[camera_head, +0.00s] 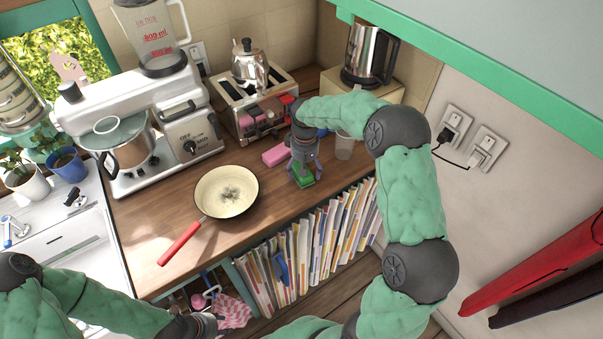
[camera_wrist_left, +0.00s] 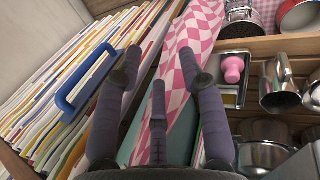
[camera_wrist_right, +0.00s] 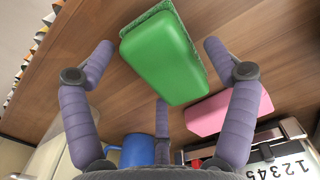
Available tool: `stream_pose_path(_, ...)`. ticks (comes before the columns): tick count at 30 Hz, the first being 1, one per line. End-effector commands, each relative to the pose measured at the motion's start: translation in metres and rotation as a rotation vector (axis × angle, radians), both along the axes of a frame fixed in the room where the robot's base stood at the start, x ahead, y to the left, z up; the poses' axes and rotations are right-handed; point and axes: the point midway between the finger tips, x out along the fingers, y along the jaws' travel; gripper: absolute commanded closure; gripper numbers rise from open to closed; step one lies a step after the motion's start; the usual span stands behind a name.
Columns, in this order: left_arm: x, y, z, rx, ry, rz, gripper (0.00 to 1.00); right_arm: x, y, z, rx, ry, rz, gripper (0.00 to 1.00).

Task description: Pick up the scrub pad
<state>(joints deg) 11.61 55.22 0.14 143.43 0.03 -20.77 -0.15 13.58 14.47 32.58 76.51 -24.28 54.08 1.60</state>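The scrub pad is a green block with a darker rough layer (camera_wrist_right: 163,58). It lies on the wooden counter near the front edge and shows in the head view (camera_head: 304,181), partly hidden by my right gripper. My right gripper (camera_head: 303,167) points down just over the pad. In the right wrist view its fingers (camera_wrist_right: 158,50) are spread wide on either side of the pad, with no visible grip on it. My left gripper (camera_head: 212,322) is low, in front of the shelves under the counter. In the left wrist view its fingers (camera_wrist_left: 160,58) are open and empty.
A pink block (camera_head: 276,154) lies close to the pad. A cream pan with a red handle (camera_head: 228,192) stands to the left. A toaster (camera_head: 253,105) and a clear cup (camera_head: 345,146) are behind. Below are books (camera_head: 310,240) and a pink checked cloth (camera_wrist_left: 190,50).

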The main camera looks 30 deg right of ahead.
Motion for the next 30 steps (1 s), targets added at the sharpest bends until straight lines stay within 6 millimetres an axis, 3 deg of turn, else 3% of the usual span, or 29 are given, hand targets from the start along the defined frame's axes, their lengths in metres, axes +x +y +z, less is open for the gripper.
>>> stream_pose_path(1,0.0,0.0,0.0,0.0,0.0,0.0,0.6,0.0,0.0,0.0,0.0,0.0,0.0,0.39)
stream_pose_path(3,0.0,0.0,0.0,0.0,0.0,0.0,0.6,0.0,0.0,0.0,0.0,0.0,0.0,0.59)
stream_pose_path(4,0.0,0.0,0.0,0.0,0.0,0.0,0.6,0.0,0.0,0.0,0.0,0.0,0.0,0.64)
stream_pose_path(19,0.0,0.0,0.001,0.0,0.0,0.0,0.6,0.0,0.0,0.006,0.0,0.0,0.0,0.64)
stream_pose_path(26,0.0,0.0,0.005,0.0,0.0,0.0,0.6,0.001,-0.001,0.033,-0.002,-0.003,0.0,0.64)
stream_pose_path(30,0.0,0.0,0.008,0.0,0.0,0.0,0.6,-0.016,0.006,0.055,-0.001,-0.004,0.001,0.64)
